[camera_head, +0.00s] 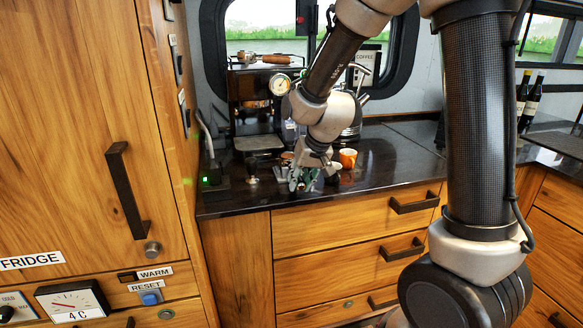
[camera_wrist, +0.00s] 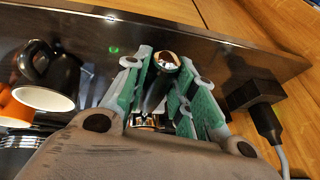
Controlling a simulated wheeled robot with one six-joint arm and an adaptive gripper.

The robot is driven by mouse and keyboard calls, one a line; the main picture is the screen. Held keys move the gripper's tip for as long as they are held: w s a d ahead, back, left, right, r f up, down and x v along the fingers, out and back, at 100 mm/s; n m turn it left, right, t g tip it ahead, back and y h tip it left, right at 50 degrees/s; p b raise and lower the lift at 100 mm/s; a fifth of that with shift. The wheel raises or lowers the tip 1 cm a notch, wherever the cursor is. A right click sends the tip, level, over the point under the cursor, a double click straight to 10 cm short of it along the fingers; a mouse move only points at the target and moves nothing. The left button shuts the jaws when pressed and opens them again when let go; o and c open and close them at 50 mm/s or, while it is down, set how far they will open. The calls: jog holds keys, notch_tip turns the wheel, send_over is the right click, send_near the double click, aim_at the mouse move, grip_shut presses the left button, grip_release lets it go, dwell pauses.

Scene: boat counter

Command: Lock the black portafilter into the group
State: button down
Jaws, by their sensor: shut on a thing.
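The espresso machine (camera_head: 258,100) stands at the back left of the counter. Its group is too dark and small to make out. My gripper (camera_head: 303,184) is low over the counter in front of the machine, near the front edge. In the wrist view its green-padded fingers (camera_wrist: 163,85) are shut on a black handle with a chrome end, which I take to be the black portafilter (camera_wrist: 167,62). The portafilter's basket is hidden or too small to tell. It appears away from the machine.
An orange cup (camera_head: 348,158) stands right of my gripper. A black mug (camera_wrist: 45,76) shows in the wrist view. A black box with a cable (camera_head: 214,175) is at the counter's left edge. A kettle (camera_head: 351,115) stands behind.

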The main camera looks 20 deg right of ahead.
jog(key=shift+r, duration=2.55)
